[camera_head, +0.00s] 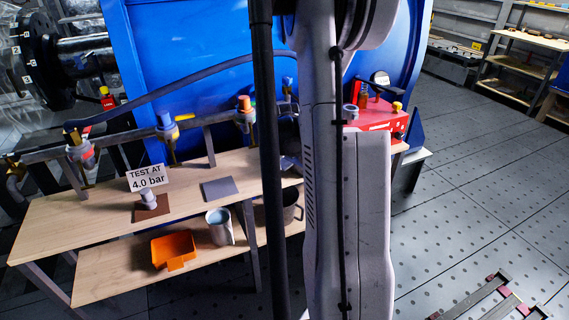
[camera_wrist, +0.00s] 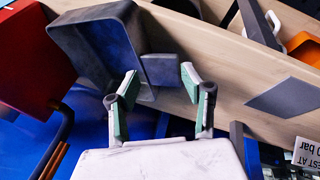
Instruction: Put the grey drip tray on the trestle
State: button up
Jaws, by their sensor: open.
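The grey drip tray (camera_wrist: 95,35) is dark blue-grey and boxy, with a flat tab (camera_wrist: 160,69) on one side. My gripper (camera_wrist: 160,80) is open, with its green-padded fingers apart and the tab lying between them in the picture. I cannot tell whether either finger touches it. The trestle has a pale wooden top (camera_head: 95,195), which also shows in the wrist view (camera_wrist: 225,68). The tray overlaps the wood in the wrist view; whether it rests there is unclear. In the head view my arm hides my gripper and most of that area.
A grey square plate (camera_head: 219,189) and a "TEST AT 4.0 bar" sign (camera_head: 147,178) are on the top. An orange bin (camera_head: 174,250) and a grey jug (camera_head: 219,228) stand on the lower shelf. A red case (camera_head: 378,118) is at the right end; pipework with valves runs behind.

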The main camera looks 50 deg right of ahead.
jog(key=p+v, duration=0.1)
jog(key=v, duration=0.7)
jog(key=shift+d, duration=0.1)
dwell(0.4)
